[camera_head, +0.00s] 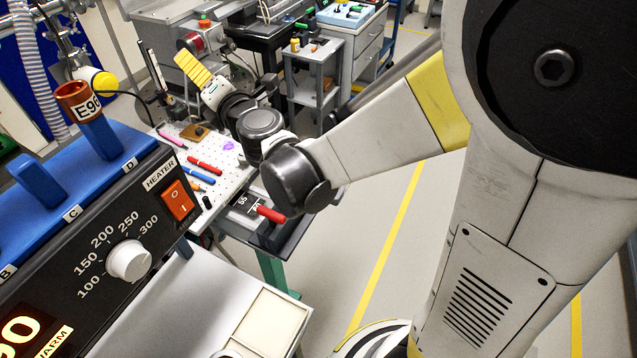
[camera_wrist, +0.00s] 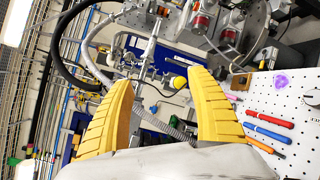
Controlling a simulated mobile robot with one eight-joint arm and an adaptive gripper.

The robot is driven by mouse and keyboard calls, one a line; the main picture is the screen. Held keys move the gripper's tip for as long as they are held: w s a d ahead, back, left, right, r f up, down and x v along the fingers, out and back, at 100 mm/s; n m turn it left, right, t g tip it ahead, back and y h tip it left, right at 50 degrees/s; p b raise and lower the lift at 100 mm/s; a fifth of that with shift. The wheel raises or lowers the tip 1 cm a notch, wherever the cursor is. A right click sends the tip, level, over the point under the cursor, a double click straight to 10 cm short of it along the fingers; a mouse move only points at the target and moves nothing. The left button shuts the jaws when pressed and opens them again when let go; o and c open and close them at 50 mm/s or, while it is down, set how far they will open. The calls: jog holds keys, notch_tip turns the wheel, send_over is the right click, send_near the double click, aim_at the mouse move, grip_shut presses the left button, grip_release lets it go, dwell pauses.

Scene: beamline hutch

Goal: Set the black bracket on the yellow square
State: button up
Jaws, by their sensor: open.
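My gripper (camera_head: 196,74) is open and empty, raised above the far side of a white perforated board. Its two yellow ribbed fingers also show in the wrist view (camera_wrist: 163,80), spread well apart with nothing between them. I cannot make out the black bracket for certain in either view. A small black piece (camera_head: 207,202) lies at the board's near edge, but its shape is too small to tell. I see no clear yellow square; my arm hides part of the board.
The white perforated board (camera_head: 228,172) holds a red pen (camera_head: 204,164), a blue pen (camera_head: 201,177), a purple piece (camera_head: 228,146) and a brown block (camera_head: 195,132). A heater box (camera_head: 100,240) stands close at left. A grey trolley (camera_head: 313,75) stands behind; floor at right is open.

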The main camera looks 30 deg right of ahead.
jog(key=s+d+m+g+h, duration=0.4)
jog(key=s+d+m+h, duration=0.45)
jog(key=d+m, duration=0.75)
jog(key=s+a+f+m+g+y, duration=0.1)
jog(key=s+f+m, duration=0.4)
jog(key=s, duration=0.5)
jog(key=s+a+f+m+g+y, duration=0.2)
jog(key=s+f+m+g, duration=0.3)
jog(key=s, duration=0.5)
jog(key=shift+f+g+y, duration=0.3)
jog(key=shift+f+y, duration=0.35)
jog(key=shift+y, duration=0.2)
jog(key=shift+a, duration=0.1)
